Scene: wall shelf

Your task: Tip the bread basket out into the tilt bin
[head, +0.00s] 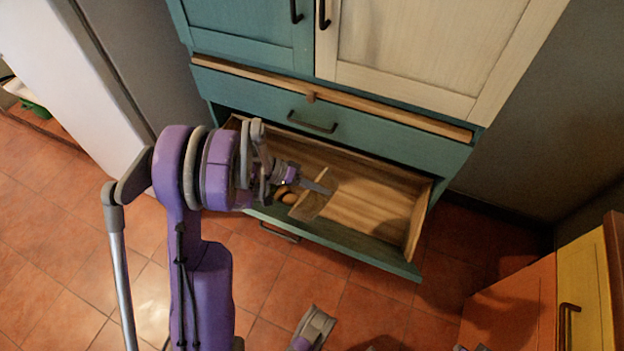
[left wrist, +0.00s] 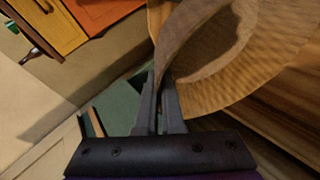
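The tilt bin (head: 380,208) is open at the bottom of the teal cabinet, its wooden inside showing. My left gripper (head: 318,187) is over the left half of the bin in the head view. In the left wrist view its fingers (left wrist: 163,98) are close together on the curved edge or handle of the bread basket (left wrist: 262,62). The basket is woven, tan and tilted. In the head view a small tan piece (head: 309,206) below the gripper may be part of it. Small brown round pieces, probably bread (head: 288,197), show beside it, partly hidden by my arm. My right gripper is not clearly seen.
A closed teal drawer (head: 345,128) and a wooden ledge (head: 380,105) are just above the bin. A white appliance (head: 75,65) stands at the left. Orange and yellow cabinets (head: 580,285) stand at the lower right. The tiled floor (head: 270,285) before the bin is mostly clear.

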